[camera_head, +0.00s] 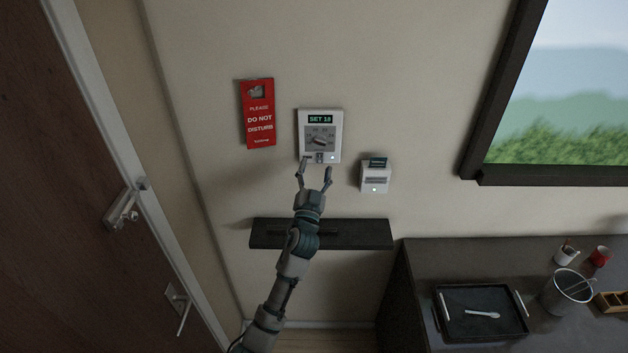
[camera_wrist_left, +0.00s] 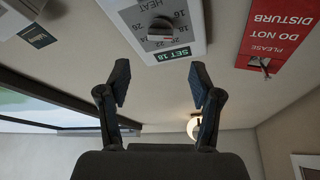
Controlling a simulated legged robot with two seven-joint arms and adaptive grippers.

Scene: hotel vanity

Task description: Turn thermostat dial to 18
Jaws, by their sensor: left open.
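The white thermostat (camera_head: 334,152) is on the wall, with a green display reading "SET 18". Its dial (camera_head: 319,139) is a round knob on a grey face with numbers around it. My left gripper (camera_head: 315,168) is open just below the thermostat in the head view. My right gripper is not in view.
A red "Do not disturb" sign (camera_head: 258,130) hangs left of the thermostat, and a white card-slot box (camera_head: 375,182) is at its right. A dark shelf (camera_head: 355,234) is below. A desk (camera_head: 420,262) with a black tray (camera_head: 455,325) stands at right; a door (camera_head: 60,200) is at left.

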